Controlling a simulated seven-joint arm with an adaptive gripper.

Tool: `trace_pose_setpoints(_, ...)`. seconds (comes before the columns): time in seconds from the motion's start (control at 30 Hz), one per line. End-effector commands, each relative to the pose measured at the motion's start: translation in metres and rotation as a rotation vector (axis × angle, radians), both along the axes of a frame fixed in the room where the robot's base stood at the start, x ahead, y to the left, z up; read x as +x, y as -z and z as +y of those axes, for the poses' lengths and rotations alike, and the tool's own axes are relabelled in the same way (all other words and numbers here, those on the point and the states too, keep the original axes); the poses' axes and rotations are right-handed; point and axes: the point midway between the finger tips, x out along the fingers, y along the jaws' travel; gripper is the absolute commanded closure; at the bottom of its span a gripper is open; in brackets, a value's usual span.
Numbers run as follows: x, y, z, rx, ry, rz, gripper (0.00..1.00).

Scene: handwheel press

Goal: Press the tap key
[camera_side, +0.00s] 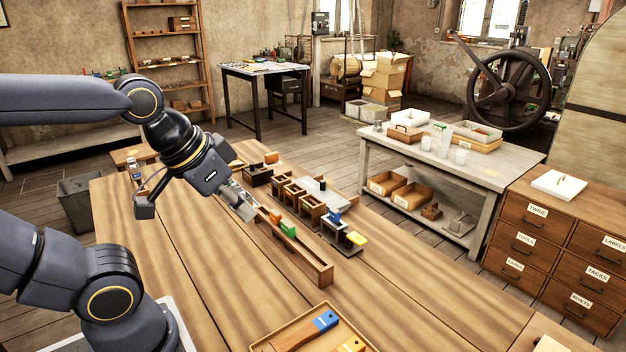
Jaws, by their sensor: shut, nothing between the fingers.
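My gripper (247,214) is shut and empty, tilted down over the wooden workbench, near the far-left end of a long wooden trough (310,262). I cannot tell whether its tips touch the trough. A small device with a yellow key (357,238) stands on the bench to the right of the trough. A blue piece (333,219) sits just behind the yellow key. My gripper is to the left of both and apart from them. No label shows which piece is the tap key.
A green block (287,228) and an orange one sit in the trough. Several open wooden boxes (311,205) line its far side. A tray (268,344) with blue-ended and yellow-ended pieces lies at the front. The bench's left part (160,240) is mostly clear.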

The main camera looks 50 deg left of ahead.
Motion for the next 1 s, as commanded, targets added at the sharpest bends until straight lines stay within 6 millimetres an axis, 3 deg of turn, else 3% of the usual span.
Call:
trace_pose_setpoints(0.17,0.045,-0.031,0.002,0.04,0.006,-0.204,1.0)
trace_pose_setpoints(0.3,0.112,-0.044,0.005,0.103,0.021,-0.345,1.0)
trace_pose_setpoints(0.4,0.156,-0.039,0.007,0.125,0.041,-0.401,1.0)
trace_pose_setpoints(0.57,0.214,-0.006,0.012,0.116,0.07,-0.434,1.0)
trace_pose_setpoints(0.7,0.245,0.039,0.022,0.073,0.072,-0.411,1.0)
trace_pose_setpoints(0.9,0.253,0.1,0.039,0.018,0.041,-0.309,1.0)
trace_pose_setpoints(1.0,0.25,0.117,0.045,0.003,0.02,-0.273,1.0)
